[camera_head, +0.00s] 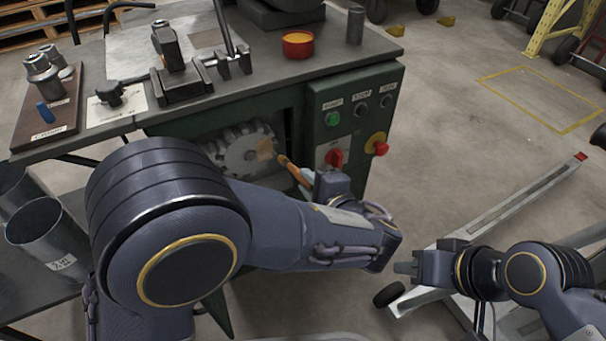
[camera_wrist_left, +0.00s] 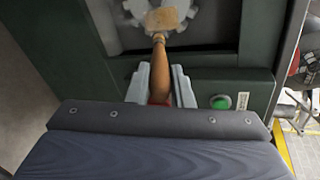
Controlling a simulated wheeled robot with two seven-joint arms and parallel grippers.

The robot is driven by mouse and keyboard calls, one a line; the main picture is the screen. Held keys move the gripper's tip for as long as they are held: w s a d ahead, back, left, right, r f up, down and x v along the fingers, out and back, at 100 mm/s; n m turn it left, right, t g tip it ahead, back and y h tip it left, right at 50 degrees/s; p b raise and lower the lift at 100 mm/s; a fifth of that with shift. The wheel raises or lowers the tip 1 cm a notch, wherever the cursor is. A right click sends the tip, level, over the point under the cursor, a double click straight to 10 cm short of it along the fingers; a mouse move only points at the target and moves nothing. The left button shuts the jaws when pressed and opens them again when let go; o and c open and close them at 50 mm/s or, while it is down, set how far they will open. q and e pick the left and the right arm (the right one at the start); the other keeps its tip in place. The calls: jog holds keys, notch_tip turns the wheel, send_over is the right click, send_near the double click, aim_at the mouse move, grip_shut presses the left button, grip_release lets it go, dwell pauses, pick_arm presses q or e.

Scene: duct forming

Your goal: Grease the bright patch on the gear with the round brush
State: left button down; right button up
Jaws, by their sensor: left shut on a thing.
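The toothed grey gear (camera_head: 232,150) sits in an opening in the green machine's front; its lower part shows in the wrist view (camera_wrist_left: 135,8). A tan patch (camera_head: 265,149) shows at the gear's right side, and also in the wrist view (camera_wrist_left: 166,20). My left gripper (camera_head: 306,178) is shut on the brush's orange-brown wooden handle (camera_wrist_left: 157,72). The handle (camera_head: 289,167) points at the gear, with its far end at the patch's lower edge. I cannot tell whether they touch or make out the bristles. My right gripper (camera_head: 408,268) hangs apart at the lower right, its jaw gap unclear.
A red tin with orange contents (camera_head: 298,44) stands on the bench top (camera_head: 265,75), beside a dark cylinder (camera_head: 355,25). Buttons and a red switch (camera_head: 334,158) are right of the opening. Metal buckets (camera_head: 45,235) stand left. The floor at right is partly clear.

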pick_arm(q)
jog(key=shift+s+d, duration=0.1)
jog(key=shift+s, duration=0.15)
